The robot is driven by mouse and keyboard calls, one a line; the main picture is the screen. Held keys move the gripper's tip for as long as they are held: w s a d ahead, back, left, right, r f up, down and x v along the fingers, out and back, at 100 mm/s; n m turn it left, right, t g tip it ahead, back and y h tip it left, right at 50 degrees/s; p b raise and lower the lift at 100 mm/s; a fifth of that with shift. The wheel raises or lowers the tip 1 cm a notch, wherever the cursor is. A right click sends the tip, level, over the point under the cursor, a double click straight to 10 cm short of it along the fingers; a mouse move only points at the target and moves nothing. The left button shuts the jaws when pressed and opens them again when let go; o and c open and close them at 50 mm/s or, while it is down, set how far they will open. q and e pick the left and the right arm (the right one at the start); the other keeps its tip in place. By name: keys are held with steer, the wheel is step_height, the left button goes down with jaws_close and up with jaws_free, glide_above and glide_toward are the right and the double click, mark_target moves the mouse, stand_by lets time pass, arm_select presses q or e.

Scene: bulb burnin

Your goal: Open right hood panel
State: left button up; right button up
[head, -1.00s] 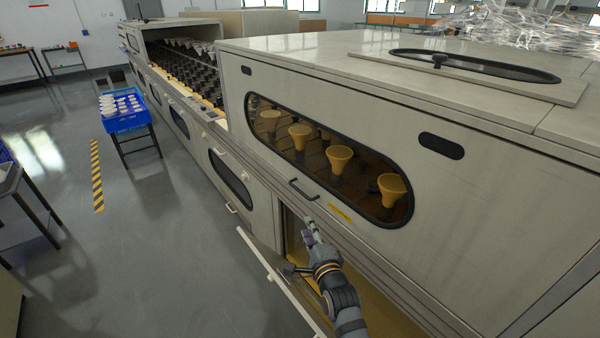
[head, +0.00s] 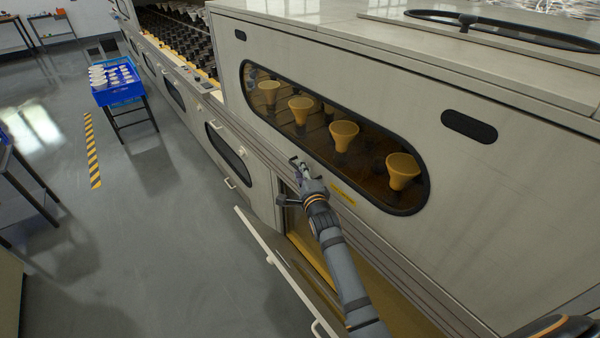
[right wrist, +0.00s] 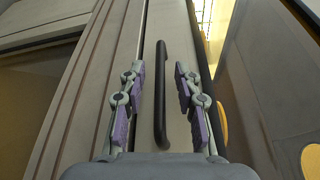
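The hood panel (head: 462,178) is the large beige face with a long oval window (head: 370,165), and it looks closed. Its black bar handle (right wrist: 160,105) runs upright in the right wrist view, between the two fingers of my right gripper (right wrist: 160,98). The fingers are open, with a gap on each side of the handle. In the head view my right gripper (head: 303,172) is at the handle below the window and hides much of it. My left gripper is not in view.
A lower door (head: 268,250) of the machine hangs open below my right arm. Yellow funnel-shaped bulbs (head: 343,135) show behind the window. A blue crate (head: 118,92) on a stand is at the left.

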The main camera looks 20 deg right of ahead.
steer(key=shift+w, duration=0.4)
jaws_close()
